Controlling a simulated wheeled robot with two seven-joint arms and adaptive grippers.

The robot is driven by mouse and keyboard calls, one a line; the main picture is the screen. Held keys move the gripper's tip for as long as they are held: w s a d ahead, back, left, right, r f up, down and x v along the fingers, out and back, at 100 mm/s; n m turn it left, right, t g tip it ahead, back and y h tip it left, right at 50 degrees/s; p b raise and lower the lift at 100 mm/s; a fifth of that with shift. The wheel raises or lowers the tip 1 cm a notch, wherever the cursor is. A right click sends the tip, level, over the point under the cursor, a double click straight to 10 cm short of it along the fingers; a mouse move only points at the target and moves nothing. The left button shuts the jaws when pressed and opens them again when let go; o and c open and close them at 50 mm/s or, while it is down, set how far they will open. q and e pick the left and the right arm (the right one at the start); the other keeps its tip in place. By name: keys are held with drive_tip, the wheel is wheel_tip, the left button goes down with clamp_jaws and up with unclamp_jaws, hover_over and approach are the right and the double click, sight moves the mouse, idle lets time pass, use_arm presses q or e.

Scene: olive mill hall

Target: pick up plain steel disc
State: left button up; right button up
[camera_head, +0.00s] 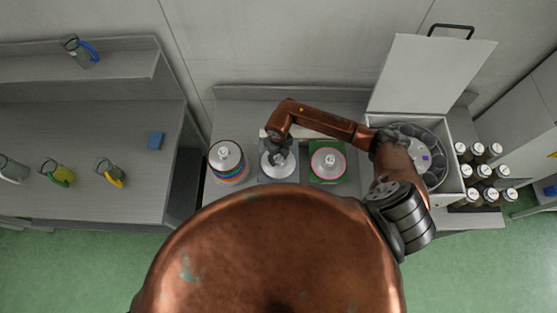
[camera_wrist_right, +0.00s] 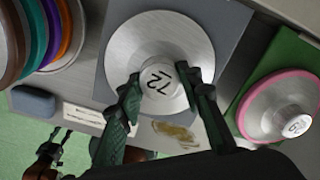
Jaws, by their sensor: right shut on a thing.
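The plain steel disc (camera_head: 287,171) sits on a grey mat (camera_wrist_right: 228,30) on the bench, between a stack of discs and a green mat. In the right wrist view the disc (camera_wrist_right: 150,40) is a broad bare steel round with a numbered knob in its middle. My right gripper (camera_head: 278,152) is over it from above. In the wrist view the fingers of this gripper (camera_wrist_right: 167,88) are shut on the knob, one on each side. The disc looks flat; I cannot tell whether it touches the mat.
Left is a stack of coloured-rim discs (camera_head: 228,172); right is a pink-rimmed disc (camera_head: 328,162) on a green mat (camera_head: 341,177). Further right stand an open-lidded box (camera_head: 452,150) and several jars (camera_head: 478,170). A small blue-grey block (camera_wrist_right: 33,101) lies near the stack.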

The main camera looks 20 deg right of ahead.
drive_tip(key=shift+w+r+b, duration=0.1)
drive_tip(key=shift+r+b, duration=0.3)
drive_tip(key=shift+r, duration=0.1)
drive_tip(key=s+a+r+b, duration=0.1)
drive_tip(key=s+a+r, duration=0.2)
drive_tip(key=s+r, duration=0.3)
drive_tip(key=s+a+r+b, duration=0.2)
drive_tip(key=s+r, duration=0.4)
drive_tip(key=r, duration=0.3)
drive_tip(key=shift+s+a, duration=0.4)
drive_tip(key=shift+a, duration=0.1)
